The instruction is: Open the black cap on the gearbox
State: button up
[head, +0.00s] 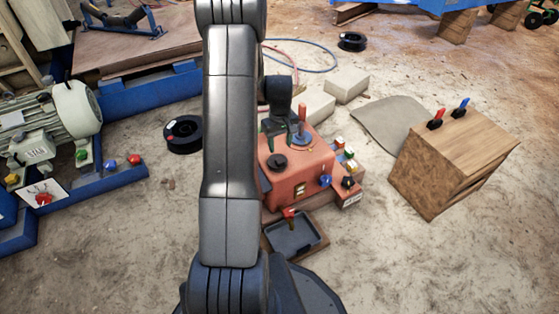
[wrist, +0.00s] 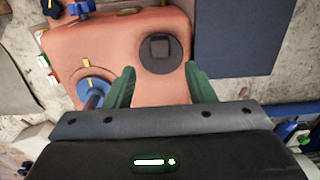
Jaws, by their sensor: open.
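The salmon-red gearbox (head: 310,172) stands on the floor in the middle of the head view, partly behind my arm. Its black cap (head: 278,162) is on the top face, near the front left. In the wrist view the round black cap (wrist: 160,53), with a square raised centre, sits flat on the red housing (wrist: 112,45). My gripper (wrist: 158,73) is open and empty. Its two green fingers point toward the cap, one on each side of its near edge, apart from it. In the head view my gripper (head: 279,128) is above the gearbox, partly hidden by my arm.
A lever (head: 302,127) with a blue base (wrist: 92,92) stands on the gearbox close to the cap. Coloured buttons and knobs (head: 348,168) line its right side. A dark tray (head: 291,238) lies in front, a wooden box (head: 455,155) right, a motor (head: 50,118) left.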

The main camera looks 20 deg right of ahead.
aim_at(280, 160)
notch_tip(280, 160, down, 8)
jog(key=shift+r+b, duration=0.1)
jog(key=shift+b, duration=1.1)
jog(key=shift+c, duration=0.4)
grip_shut()
